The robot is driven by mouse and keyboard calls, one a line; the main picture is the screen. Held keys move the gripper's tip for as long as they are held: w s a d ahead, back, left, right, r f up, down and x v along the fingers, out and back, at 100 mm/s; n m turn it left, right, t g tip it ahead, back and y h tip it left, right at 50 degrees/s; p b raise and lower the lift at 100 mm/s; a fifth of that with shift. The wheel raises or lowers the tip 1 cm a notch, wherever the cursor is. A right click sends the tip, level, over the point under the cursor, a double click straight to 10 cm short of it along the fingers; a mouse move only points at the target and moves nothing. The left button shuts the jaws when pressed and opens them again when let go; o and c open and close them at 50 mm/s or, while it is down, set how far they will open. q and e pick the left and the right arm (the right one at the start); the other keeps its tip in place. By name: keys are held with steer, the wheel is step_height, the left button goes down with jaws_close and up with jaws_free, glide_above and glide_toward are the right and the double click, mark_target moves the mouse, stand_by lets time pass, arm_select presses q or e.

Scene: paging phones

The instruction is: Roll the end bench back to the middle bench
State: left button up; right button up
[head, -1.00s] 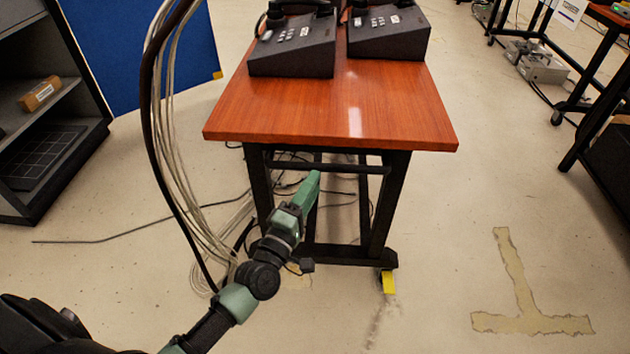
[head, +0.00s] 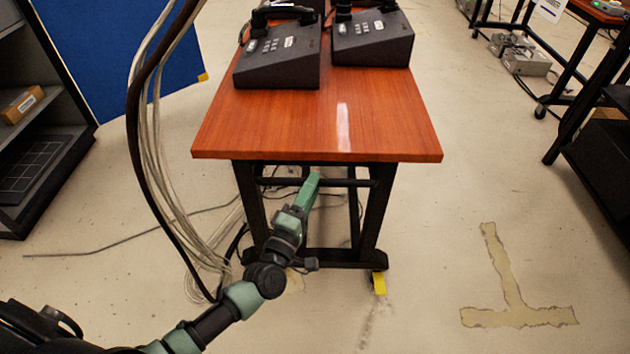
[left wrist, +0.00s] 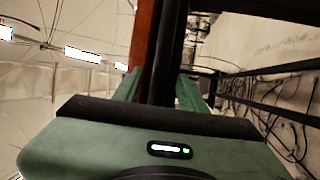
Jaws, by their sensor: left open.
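The bench (head: 300,130) in front of me has a glossy red-brown top and a black metal frame with a crossbar (head: 345,182) under its near edge. Dark desk phones (head: 277,60) stand on its far part. A yellow tab (head: 379,284) shows at its near right foot. My left gripper (head: 312,178) reaches up to the crossbar under the top. In the left wrist view its green fingers (left wrist: 160,88) are apart, with a black bar (left wrist: 164,50) between them; I cannot tell whether they touch it. My right gripper is out of view.
Loose cables (head: 160,150) hang left of the bench and trail on the floor. A dark shelf unit (head: 45,130) and a blue panel (head: 120,45) stand at the left. Other black-framed benches (head: 590,110) stand at the right. Floor with a worn T-shaped mark (head: 515,300) is clear between.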

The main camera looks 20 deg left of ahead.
arm_select(q)
steer(key=shift+x, duration=1.1)
jaws_close()
stand_by(0.7)
